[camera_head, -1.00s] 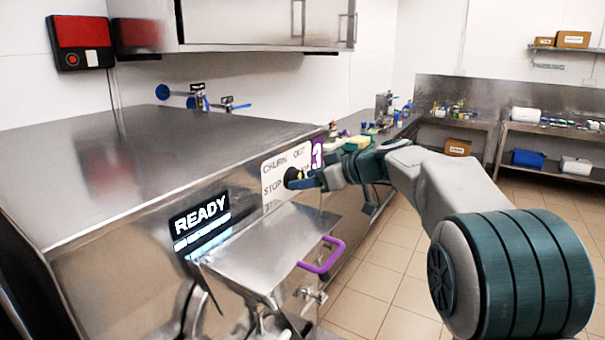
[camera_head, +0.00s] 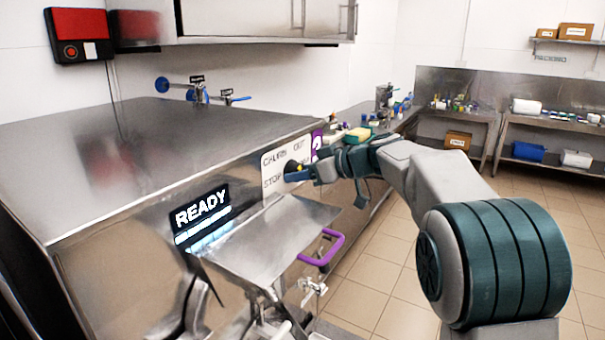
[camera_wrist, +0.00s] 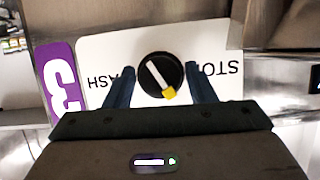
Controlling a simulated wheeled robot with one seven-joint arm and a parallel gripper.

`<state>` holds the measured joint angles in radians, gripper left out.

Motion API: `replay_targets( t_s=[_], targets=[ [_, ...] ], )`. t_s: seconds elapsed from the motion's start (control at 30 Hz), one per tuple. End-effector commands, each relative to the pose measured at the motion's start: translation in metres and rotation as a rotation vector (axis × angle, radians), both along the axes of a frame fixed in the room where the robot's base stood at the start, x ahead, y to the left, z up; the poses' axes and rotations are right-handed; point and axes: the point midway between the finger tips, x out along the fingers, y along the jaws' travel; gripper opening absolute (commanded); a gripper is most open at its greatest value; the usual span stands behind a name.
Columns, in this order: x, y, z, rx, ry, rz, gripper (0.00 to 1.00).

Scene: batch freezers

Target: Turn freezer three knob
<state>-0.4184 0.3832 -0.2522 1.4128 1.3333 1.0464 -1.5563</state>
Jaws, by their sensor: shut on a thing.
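The freezer three knob (camera_wrist: 150,84) is round and black, with a white bar that has a yellow end. In the wrist view the bar is slanted, its yellow end toward the lower right. In the head view the knob (camera_head: 291,167) sits on a white label plate (camera_head: 270,181) reading CHURN, OUT and STOP, partly covered. My gripper (camera_wrist: 160,80) is shut on the knob, one finger on each side of it; it also shows in the head view (camera_head: 310,172). A purple tag with a 3 (camera_wrist: 62,80) is beside the plate. The display (camera_head: 202,212) reads READY.
The steel freezer top (camera_head: 150,150) lies behind the knob. A steel flap (camera_head: 265,240) with a purple handle (camera_head: 322,248) juts out below it. A counter with small items runs back beyond. The tiled floor (camera_head: 385,265) at the right is open.

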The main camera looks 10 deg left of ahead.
Motion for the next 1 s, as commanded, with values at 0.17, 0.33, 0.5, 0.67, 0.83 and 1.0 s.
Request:
replay_targets(
  t_s=[0.17,0.33,0.5,0.67,0.83,1.0],
  targets=[
    [0.0014,-0.0017,-0.0008,0.030,0.081,-0.002,0.27],
    [0.0025,-0.0023,-0.0014,0.075,0.210,-0.003,0.27],
    [0.0032,-0.0027,-0.0009,0.130,0.364,-0.003,0.27],
    [0.0038,-0.0029,-0.0009,0.180,0.507,-0.003,0.27],
    [0.0040,-0.0025,-0.0007,0.230,0.650,-0.002,0.27],
    [0.0041,-0.0028,-0.0006,0.273,0.772,-0.003,0.27]
  ],
)
